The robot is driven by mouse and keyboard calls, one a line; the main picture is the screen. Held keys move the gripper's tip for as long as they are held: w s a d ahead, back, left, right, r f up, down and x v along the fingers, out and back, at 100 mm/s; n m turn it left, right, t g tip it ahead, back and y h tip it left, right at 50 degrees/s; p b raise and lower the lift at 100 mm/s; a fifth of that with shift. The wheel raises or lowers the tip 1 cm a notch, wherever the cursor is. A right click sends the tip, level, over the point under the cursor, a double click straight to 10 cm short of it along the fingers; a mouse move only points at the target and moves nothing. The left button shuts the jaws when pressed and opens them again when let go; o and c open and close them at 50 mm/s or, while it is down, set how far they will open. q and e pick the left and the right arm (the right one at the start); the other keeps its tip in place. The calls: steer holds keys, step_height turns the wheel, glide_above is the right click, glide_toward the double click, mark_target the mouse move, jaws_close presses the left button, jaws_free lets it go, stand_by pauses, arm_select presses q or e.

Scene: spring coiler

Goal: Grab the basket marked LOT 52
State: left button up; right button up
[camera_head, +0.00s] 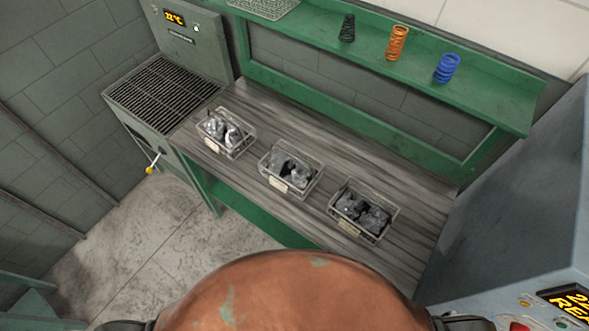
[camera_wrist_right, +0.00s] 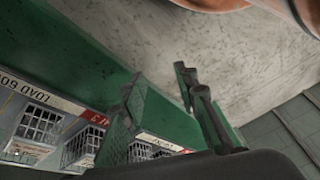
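Three wire baskets with grey metal pieces inside stand in a slanting row on the wooden bench: a left basket (camera_head: 226,133), a middle basket (camera_head: 291,169) and a right basket (camera_head: 363,211). Each has a pale tag on its front, too small to read, so I cannot tell which is LOT 52. In the right wrist view several baskets (camera_wrist_right: 40,125) show at the lower left, beyond the bench edge. My right gripper (camera_wrist_right: 160,85) has its fingers apart with nothing between them, away from the baskets. My left gripper is not in view.
A green shelf (camera_head: 490,92) behind the bench holds a black spring (camera_head: 347,28), an orange spring (camera_head: 397,43) and a blue spring (camera_head: 447,68). A grated machine (camera_head: 165,92) adjoins the bench at left. A grey cabinet (camera_head: 520,200) stands at right. Bench wood behind the baskets is clear.

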steer(key=a+r+n+g+y, duration=0.1)
steer(key=a+r+n, duration=0.1)
steer(key=a+r, duration=0.45)
steer(key=a+r+n+g+y+b, duration=0.1)
steer(key=a+r+n+y, duration=0.15)
steer(key=a, duration=0.65)
steer(key=a+r+n+g+y, duration=0.1)
steer(key=a+r, duration=0.4)
steer(key=a, duration=0.3)
step_height(320, 180, up, 47)
steer(key=t+h+p, duration=0.3)
steer(key=t+p, duration=0.1)
steer(key=p, duration=1.5)
glide_above(291, 154)
steer(key=s+d, duration=0.3)
steer(key=shift+w, duration=0.45)
steer(key=shift+w+f+m, duration=0.2)
steer(key=shift+f+m, duration=0.05)
steer(key=shift+m, duration=0.1)
steer(key=shift+p+x, duration=0.7)
steer(key=shift+x, duration=2.9)
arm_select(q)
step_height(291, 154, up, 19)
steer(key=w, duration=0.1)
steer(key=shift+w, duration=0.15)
arm_select(e)
steer(key=shift+s, duration=0.25)
